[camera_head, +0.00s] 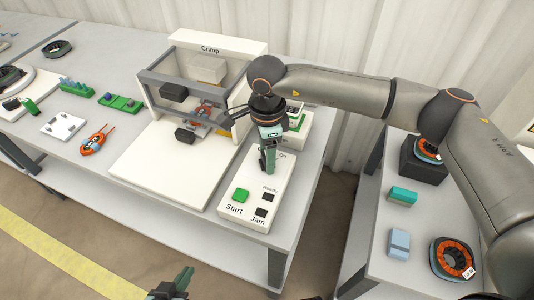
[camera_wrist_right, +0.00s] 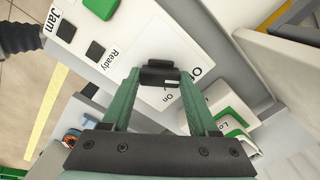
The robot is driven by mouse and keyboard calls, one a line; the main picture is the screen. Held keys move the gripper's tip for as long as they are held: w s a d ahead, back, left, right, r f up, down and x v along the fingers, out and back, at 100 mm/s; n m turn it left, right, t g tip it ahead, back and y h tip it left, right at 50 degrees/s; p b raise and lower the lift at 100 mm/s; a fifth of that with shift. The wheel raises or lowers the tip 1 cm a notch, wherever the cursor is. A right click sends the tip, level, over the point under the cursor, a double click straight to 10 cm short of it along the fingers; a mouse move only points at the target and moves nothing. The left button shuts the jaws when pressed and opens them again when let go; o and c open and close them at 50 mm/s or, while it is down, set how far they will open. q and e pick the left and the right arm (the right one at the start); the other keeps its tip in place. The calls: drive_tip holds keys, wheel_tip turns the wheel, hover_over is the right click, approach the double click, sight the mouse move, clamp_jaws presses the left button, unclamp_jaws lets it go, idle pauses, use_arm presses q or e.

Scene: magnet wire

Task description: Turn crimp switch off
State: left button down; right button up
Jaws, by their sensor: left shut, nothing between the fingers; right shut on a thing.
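The crimp machine (camera_head: 205,68), a white box with a grey frame, stands on the table. Its white control panel (camera_head: 233,211) carries a green Start button and black Ready and Jam squares. The black switch (camera_wrist_right: 159,76) with On lettering beside it shows in the right wrist view. My right gripper (camera_head: 267,163) points down at the panel's far part, shut on the switch, with its green fingers on either side. In the head view the gripper hides the switch. My left gripper (camera_head: 183,278) is shut and empty at the bottom edge, apart from the panel.
An orange wire piece (camera_head: 95,140), a white block (camera_head: 63,126) and green holders (camera_head: 120,102) lie on the table left of the machine. A second table at right holds an orange coil (camera_head: 452,258) and teal and blue blocks. The machine's white front plate is clear.

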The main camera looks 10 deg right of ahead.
drive_tip(key=o, duration=1.4)
drive_tip(key=shift+r, duration=0.15)
wheel_tip(320, 180, up, 12)
drive_tip(key=shift+r+p, duration=0.15)
drive_tip(key=shift+p, duration=0.25)
